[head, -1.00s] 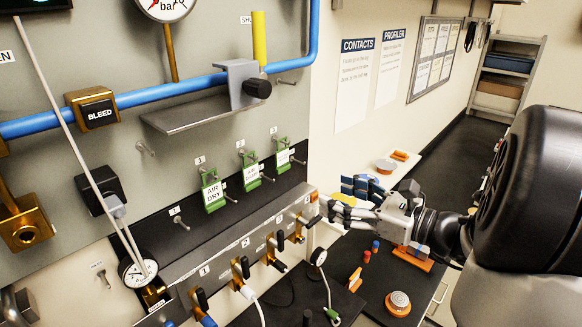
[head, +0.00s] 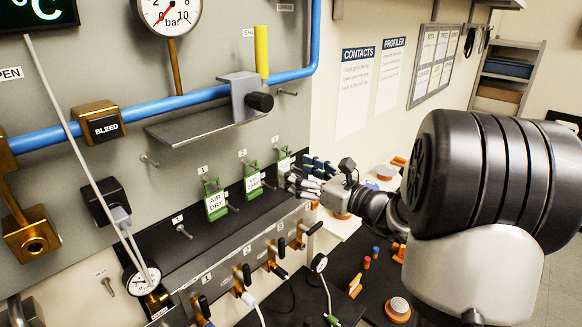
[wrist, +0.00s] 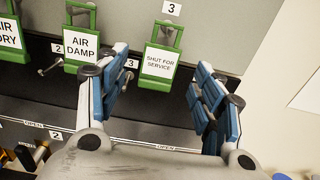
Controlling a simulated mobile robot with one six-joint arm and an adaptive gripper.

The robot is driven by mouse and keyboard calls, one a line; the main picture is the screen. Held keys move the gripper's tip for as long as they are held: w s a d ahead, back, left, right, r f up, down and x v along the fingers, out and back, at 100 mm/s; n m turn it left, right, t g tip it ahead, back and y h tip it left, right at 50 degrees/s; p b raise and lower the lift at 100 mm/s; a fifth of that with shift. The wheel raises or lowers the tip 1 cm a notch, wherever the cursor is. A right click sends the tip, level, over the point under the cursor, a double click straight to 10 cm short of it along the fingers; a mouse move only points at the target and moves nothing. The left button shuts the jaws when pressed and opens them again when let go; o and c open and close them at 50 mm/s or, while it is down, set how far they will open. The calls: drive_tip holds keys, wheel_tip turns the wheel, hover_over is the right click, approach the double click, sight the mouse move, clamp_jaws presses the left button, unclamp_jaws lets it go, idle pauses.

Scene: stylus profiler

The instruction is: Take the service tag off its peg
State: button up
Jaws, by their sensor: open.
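The service tag (wrist: 160,62), a green frame with a white card reading "SHUT FOR SERVICE", hangs under an upper label 3 in the wrist view. In the head view the tag (head: 283,161) is the rightmost of the green tags, partly covered by my gripper. My gripper (head: 306,176) is at the right end of the tag row. In the wrist view my gripper (wrist: 160,72) is open and empty, its blue-grey fingers to either side of the tag's card, with no contact visible.
The "AIR DAMP" tag (wrist: 82,44) hangs left of my left finger. The "AIR DRY" tag (head: 215,202) hangs further left. A bare peg (wrist: 50,68) sticks out between them. Below runs a valve manifold (head: 225,265) with several handles. A shelf bracket (head: 200,118) and blue pipe are above.

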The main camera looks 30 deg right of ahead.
sight(284, 162)
drive_tip(key=shift+x, duration=1.55)
drive_tip(key=shift+c, duration=0.6)
clamp_jaws()
drive_tip(key=shift+r, duration=0.2)
drive_tip(key=shift+r+p, duration=0.35)
drive_tip(key=shift+p, duration=0.05)
drive_tip(key=shift+s, duration=0.1)
drive_tip(key=v, duration=0.8)
idle(0.4)
